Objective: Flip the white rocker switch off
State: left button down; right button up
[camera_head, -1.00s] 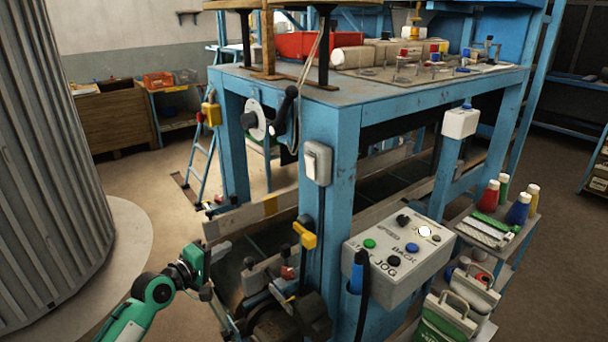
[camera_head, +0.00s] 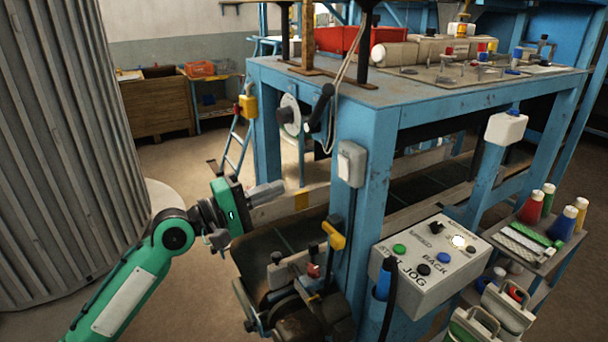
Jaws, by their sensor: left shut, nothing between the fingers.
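The white rocker switch (camera_head: 351,164) is a small box on the front face of the blue machine's corner post, below the tabletop. Which way its rocker is tipped is too small to tell. My left gripper (camera_head: 268,192) is at the end of the green arm, left of the switch and a little lower. Its grey fingers are shut and empty, pointing right, and appear apart from the switch. My right gripper is not in view.
The blue machine post (camera_head: 366,215) carries a yellow-handled lever (camera_head: 333,235) below the switch. A grey control box (camera_head: 430,262) with several buttons is at lower right. A ridged grey column (camera_head: 70,150) stands at left. A black-handled wheel (camera_head: 290,115) is up-left of the switch.

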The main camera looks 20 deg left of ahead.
pick_arm(q)
jog(key=p, duration=0.6)
send_near(340, 161)
jog(key=x, duration=0.5)
jog(key=shift+w+d+r, duration=0.15)
jog(key=shift+d, duration=0.05)
jog(key=shift+w+d, duration=0.4)
jog(key=shift+w, duration=0.15)
jog(key=shift+w+d, duration=0.1)
jog(key=shift+w, duration=0.05)
